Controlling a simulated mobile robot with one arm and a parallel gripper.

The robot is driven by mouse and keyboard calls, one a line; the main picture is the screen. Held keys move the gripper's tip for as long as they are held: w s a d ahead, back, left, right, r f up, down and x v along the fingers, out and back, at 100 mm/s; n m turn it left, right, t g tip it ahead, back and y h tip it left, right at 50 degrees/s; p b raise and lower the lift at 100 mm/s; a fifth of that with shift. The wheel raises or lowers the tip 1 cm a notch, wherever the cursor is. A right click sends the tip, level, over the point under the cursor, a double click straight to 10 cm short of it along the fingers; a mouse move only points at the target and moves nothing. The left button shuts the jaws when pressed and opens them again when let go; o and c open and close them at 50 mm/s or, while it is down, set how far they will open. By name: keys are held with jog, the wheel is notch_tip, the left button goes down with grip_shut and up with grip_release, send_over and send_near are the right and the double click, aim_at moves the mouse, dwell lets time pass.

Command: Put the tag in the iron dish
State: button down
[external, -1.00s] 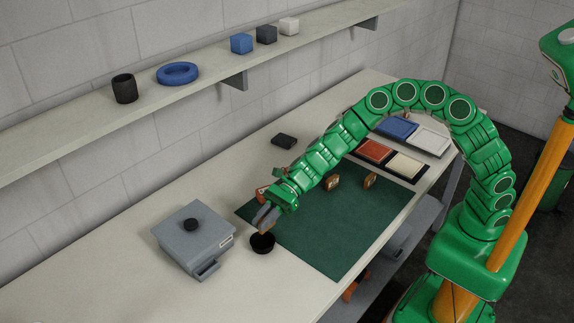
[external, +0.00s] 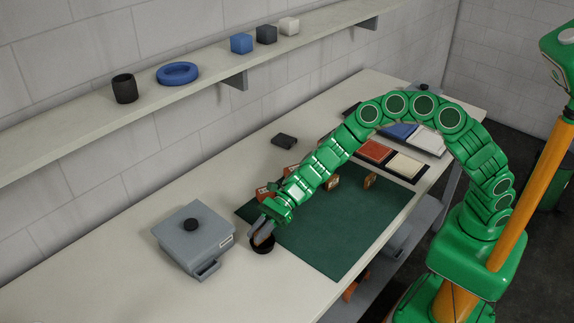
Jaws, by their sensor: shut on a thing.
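The small round black dish (external: 262,250), which I take as the iron dish, stands at the left front edge of the green mat. My gripper (external: 261,238) points down at the dish, its fingertips at or just inside the rim. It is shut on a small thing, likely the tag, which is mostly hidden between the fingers. I cannot tell whether that thing touches the dish.
A grey box (external: 193,240) with a black knob and small drawer stands left of the dish. Brown pieces (external: 370,181) stand on the mat (external: 335,240). Coloured trays (external: 405,164) lie at its far end. A dark flat block (external: 284,141) lies near the wall.

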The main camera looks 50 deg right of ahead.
jog(key=shift+f, duration=0.3)
jog(key=c, duration=1.1)
grip_release()
jog(key=shift+o, duration=0.2)
jog(key=shift+r, duration=0.1)
jog(key=shift+r, duration=0.3)
jog(key=v, duration=1.2)
